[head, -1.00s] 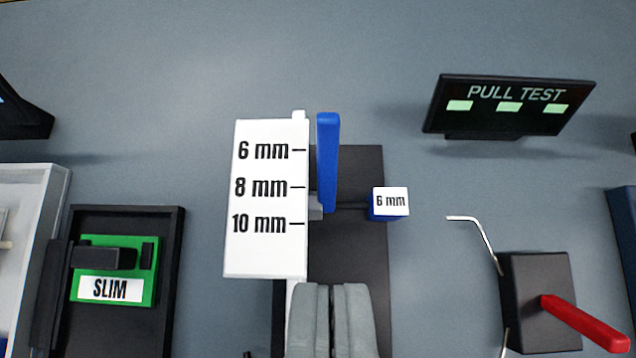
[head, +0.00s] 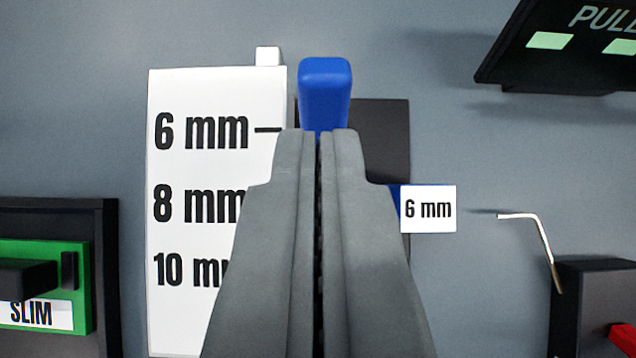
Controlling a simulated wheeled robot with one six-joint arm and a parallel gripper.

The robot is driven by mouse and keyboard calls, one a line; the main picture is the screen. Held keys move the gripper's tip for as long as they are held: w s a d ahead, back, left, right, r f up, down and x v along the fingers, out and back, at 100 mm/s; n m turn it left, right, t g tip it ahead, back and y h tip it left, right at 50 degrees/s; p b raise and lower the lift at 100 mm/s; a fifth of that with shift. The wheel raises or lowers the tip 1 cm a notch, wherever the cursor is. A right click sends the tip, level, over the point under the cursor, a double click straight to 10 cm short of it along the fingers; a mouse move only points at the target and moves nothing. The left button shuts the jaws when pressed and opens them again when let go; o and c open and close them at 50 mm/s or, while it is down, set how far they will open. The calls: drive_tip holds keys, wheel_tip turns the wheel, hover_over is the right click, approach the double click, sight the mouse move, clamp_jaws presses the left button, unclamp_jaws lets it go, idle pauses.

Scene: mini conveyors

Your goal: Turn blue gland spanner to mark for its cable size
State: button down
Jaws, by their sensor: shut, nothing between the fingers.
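The blue gland spanner (head: 325,90) stands up beside the white scale card (head: 200,95). Its top end shows beyond my fingertips; its lower part is hidden behind my gripper. The card reads 6 mm, 8 mm and 10 mm from top to bottom, and the 6 mm mark line is visible. My gripper hides the lines for 8 mm and 10 mm. A blue block with a white 6 mm label (head: 428,209) sits to the right. My gripper (head: 321,135) is shut and empty, its tips over or against the spanner; I cannot tell whether they touch.
A black base (head: 385,130) lies behind the spanner. A black tray with a green SLIM piece (head: 75,300) is at lower left. The PULL TEST display (head: 570,50) is at upper right. A bent metal rod (head: 540,235) and a black block with a red lever (head: 622,338) are at right.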

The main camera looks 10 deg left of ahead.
drive_tip(key=shift+w+f, duration=0.25)
drive_tip(key=shift+w, duration=0.2)
drive_tip(key=shift+w+a+f, duration=0.1)
drive_tip(key=shift+w+f, duration=0.1)
drive_tip(key=shift+w, duration=0.25)
drive_tip(key=shift+w+a+f, duration=0.1)
drive_tip(key=shift+w+f, duration=0.05)
drive_tip(key=shift+w, duration=0.3)
drive_tip(key=shift+s, duration=0.1)
drive_tip(key=shift+s+d+r, duration=0.1)
drive_tip(key=shift+s, duration=0.6)
drive_tip(key=shift+r, duration=0.1)
